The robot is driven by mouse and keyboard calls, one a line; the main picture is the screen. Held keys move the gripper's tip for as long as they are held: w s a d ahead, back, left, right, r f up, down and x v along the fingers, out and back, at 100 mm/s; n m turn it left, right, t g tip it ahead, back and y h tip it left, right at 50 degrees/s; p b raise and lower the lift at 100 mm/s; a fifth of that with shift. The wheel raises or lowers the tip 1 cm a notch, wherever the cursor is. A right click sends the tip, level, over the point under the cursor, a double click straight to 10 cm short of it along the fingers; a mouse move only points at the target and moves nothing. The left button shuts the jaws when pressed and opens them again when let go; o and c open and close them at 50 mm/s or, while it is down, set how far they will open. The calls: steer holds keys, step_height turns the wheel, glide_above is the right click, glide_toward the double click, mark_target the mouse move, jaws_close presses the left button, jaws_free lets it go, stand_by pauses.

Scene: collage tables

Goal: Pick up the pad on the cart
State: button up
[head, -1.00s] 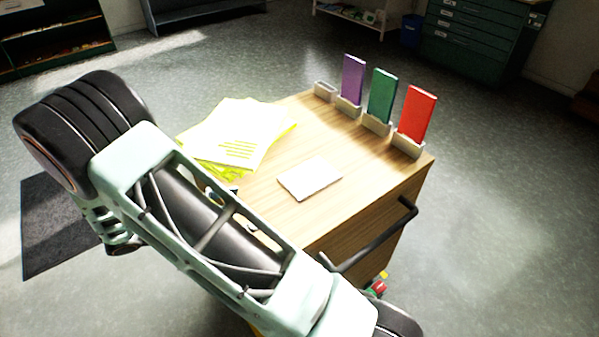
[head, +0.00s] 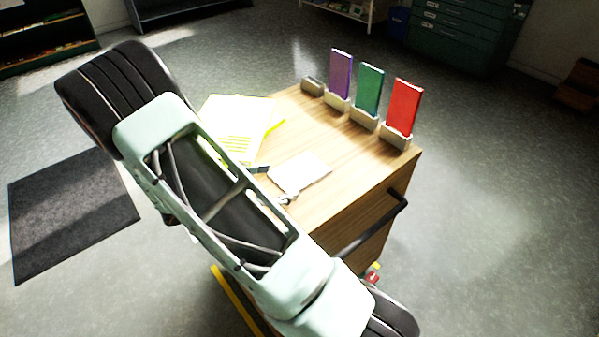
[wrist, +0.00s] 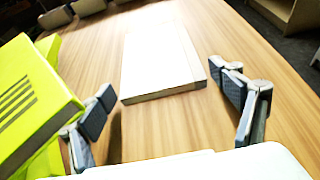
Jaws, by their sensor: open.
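The pad (head: 300,172) is a white, flat, rectangular block lying on the wooden cart top (head: 340,205). It also shows in the wrist view (wrist: 160,55), ahead of the fingers and roughly centred between them. My gripper (wrist: 168,105) is open and empty, one finger to the left and one to the right of the pad's near end. In the head view my arm covers most of the gripper (head: 272,183); only its fingertips show, close to the pad's near left side.
A yellow-green stack of paper (head: 240,120) lies left of the pad, close to my left finger. Purple (head: 340,75), green (head: 368,90) and red (head: 404,107) upright boards stand in holders along the far edge. A dark handle (head: 375,225) sticks out at the cart's side.

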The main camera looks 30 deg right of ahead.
steer(key=shift+d, duration=0.1)
steer(key=c, duration=1)
steer(key=shift+c, duration=0.2)
